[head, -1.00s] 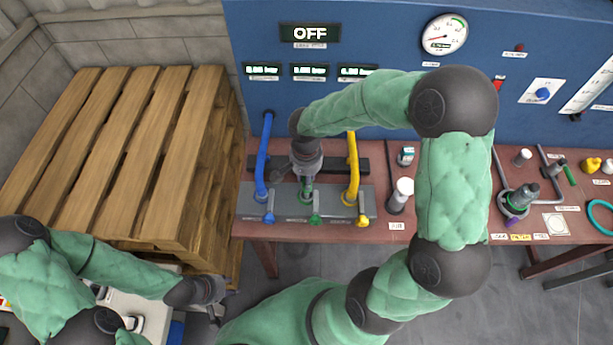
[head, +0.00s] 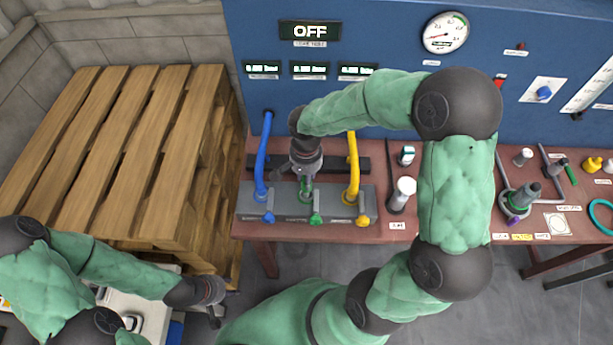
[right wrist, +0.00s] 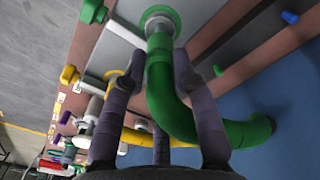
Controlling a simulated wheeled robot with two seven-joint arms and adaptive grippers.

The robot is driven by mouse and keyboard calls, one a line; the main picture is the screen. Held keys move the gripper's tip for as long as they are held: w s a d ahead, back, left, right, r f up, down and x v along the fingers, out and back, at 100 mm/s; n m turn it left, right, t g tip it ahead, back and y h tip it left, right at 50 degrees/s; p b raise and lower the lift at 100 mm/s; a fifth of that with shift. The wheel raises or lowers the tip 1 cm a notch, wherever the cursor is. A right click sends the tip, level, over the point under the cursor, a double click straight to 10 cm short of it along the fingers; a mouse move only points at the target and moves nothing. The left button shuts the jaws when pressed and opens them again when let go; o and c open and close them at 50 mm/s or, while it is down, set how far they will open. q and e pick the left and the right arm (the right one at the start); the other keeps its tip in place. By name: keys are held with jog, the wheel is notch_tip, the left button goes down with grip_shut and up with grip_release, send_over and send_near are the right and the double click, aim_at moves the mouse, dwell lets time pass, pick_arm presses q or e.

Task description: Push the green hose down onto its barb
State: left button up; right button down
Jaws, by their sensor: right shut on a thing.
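The green hose (right wrist: 160,85) runs between the fingers of my right gripper (right wrist: 160,72) in the right wrist view, then bends away toward the blue panel. The hose end is at a pale collar in front of a green ring (right wrist: 160,18) on the grey block. I cannot tell how far the hose sits over the barb, which is hidden. In the head view my right gripper (head: 305,183) points down over the middle of the grey block (head: 285,212), shut on the hose, and mostly hides it. My left gripper (head: 214,308) is low at the left, away from the block; its fingers are unclear.
A blue hose (head: 262,160) and a yellow hose (head: 353,165) stand on either side. Blue, green (head: 316,219) and yellow valve handles line the block's front. A white-capped bottle (head: 403,190) stands to the right. A wooden pallet stack (head: 120,150) fills the left.

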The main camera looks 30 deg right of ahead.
jog(key=shift+f, duration=0.15)
jog(key=shift+f+b, duration=0.35)
jog(key=shift+b, duration=0.1)
jog(key=shift+f+b, duration=1.7)
jog(key=shift+f, duration=0.25)
jog(key=c, duration=0.9)
grip_release()
notch_tip(320, 180, up, 12)
jog(key=shift+r, duration=0.1)
